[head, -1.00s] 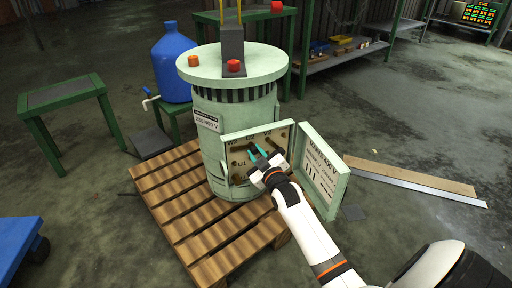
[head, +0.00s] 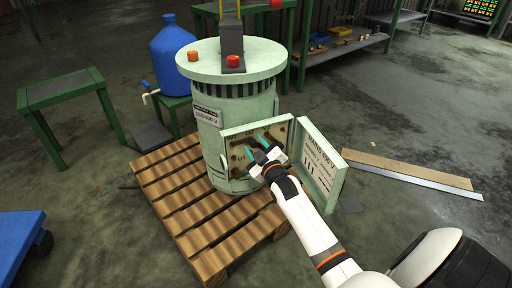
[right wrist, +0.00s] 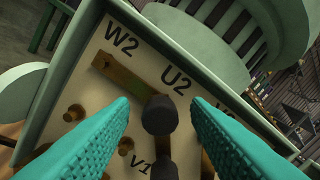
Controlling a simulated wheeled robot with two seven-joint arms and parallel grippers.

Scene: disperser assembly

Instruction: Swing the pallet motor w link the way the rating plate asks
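The pale green pallet motor (head: 235,100) stands upright with its terminal box (head: 226,150) open. Its rating plate (head: 207,115) has small print that seems to read 230/400 V. In the right wrist view, a brass link (right wrist: 122,74) runs from under the W2 mark toward a black knob (right wrist: 160,114) below U2. The fingertips hide part of the terminals. My left gripper is out of view.
The open box door (head: 320,165) with printed diagrams stands right of my right gripper. The motor rests on a wooden pallet (head: 190,215). A blue drum (head: 172,65) and green table (head: 62,95) stand behind left.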

